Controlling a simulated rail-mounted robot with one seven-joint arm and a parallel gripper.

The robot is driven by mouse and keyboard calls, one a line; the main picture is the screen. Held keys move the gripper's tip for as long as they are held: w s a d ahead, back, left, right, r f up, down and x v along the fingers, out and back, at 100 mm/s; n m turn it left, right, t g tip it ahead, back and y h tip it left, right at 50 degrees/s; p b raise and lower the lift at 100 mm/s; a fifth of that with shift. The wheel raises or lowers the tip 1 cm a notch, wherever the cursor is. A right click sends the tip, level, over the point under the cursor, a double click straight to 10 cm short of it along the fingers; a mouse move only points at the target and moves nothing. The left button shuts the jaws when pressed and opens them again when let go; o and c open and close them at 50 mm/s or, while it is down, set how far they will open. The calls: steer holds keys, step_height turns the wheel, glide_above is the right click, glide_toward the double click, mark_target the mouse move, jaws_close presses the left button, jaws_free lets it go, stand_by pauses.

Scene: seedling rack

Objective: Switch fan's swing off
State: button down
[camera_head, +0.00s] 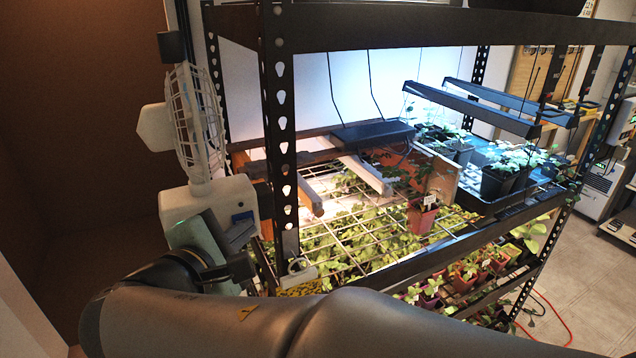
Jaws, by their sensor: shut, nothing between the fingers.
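The fan (195,125) is white, with a round cage seen nearly edge-on, and stands at the left beside the rack's front-left post. Its white base (225,195) sits below the cage and carries a small blue part on its front. I cannot tell which part of the fan is its swing control. My gripper (238,236) is at the end of my grey arm, just below and in front of the fan's base. It is shut and empty. My gripper and wrist hide the lower part of the base, and I cannot tell whether the gripper touches it.
The black perforated rack post (280,130) rises close to the right of the fan and my gripper. The rack holds a wire shelf (345,205) over seedlings, a black tray (490,205) with pots, and hanging lamps (470,105). A brown wall (80,110) stands at the left.

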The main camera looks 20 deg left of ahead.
steer(key=shift+s+d, duration=0.35)
steer(key=s+d+b, duration=0.2)
steer(key=s+d, duration=0.2)
steer(key=shift+s, duration=0.25)
stand_by(0.4)
